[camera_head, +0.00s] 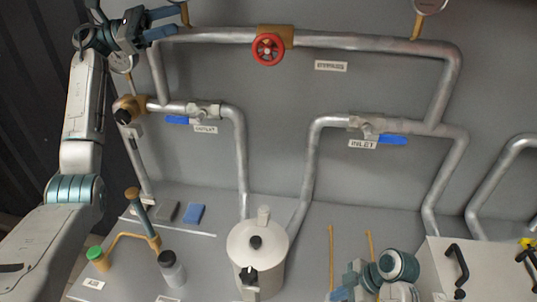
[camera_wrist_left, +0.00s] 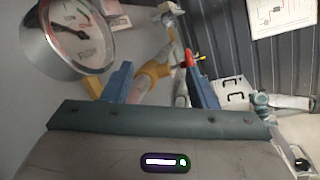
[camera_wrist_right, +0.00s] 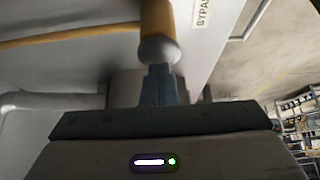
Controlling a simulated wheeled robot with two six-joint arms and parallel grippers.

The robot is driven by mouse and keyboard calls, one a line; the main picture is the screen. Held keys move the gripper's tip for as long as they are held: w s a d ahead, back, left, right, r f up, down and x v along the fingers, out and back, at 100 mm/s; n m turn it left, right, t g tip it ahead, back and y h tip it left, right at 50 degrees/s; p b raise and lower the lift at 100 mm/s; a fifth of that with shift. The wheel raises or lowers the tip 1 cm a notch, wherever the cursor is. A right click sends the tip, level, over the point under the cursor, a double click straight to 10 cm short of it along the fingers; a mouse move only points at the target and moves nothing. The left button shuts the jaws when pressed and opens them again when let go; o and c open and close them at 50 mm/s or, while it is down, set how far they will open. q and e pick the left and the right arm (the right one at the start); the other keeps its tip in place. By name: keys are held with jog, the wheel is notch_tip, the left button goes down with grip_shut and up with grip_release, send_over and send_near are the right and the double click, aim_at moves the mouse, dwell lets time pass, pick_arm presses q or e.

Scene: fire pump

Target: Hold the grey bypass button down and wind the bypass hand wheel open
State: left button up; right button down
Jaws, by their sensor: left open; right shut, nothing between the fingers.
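The red hand wheel (camera_head: 267,49) sits on a tan valve block on the upper pipe, left of a blurred label. My left gripper (camera_head: 160,22) is open and empty, left of the wheel and apart from it, near the upper pipe's left end. The left wrist view shows its fingers (camera_wrist_left: 160,88) spread, with tan pipework beyond them. My right gripper (camera_head: 345,292) is low at the front right, shut and empty. In the right wrist view its fingertips (camera_wrist_right: 160,75) meet or nearly meet a pale grey rounded end (camera_wrist_right: 157,50) below a tan cylinder; I cannot tell whether this is the grey button.
A partly visible BYPASS label (camera_wrist_right: 202,14) is beside the tan cylinder. A flow gauge (camera_wrist_left: 70,35) is close to my left gripper. Blue-handled valves (camera_head: 392,140) sit on the lower pipes. A white lidded pot (camera_head: 258,242) stands left of my right gripper.

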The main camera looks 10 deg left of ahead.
aim_at(269, 44)
pick_arm(q)
jog(key=d+f+n+g, duration=0.1)
jog(key=d, duration=0.6)
jog(key=d+f+n+g+y, duration=0.1)
jog(key=d+f, duration=0.1)
jog(key=d, duration=0.6)
jog(key=d+f+n+g+y, duration=0.1)
jog(key=d+f, duration=0.1)
jog(key=d, duration=0.5)
jog(key=shift+w+d+f+g, duration=0.2)
jog(key=shift+d+g, duration=0.1)
jog(key=c, duration=1)
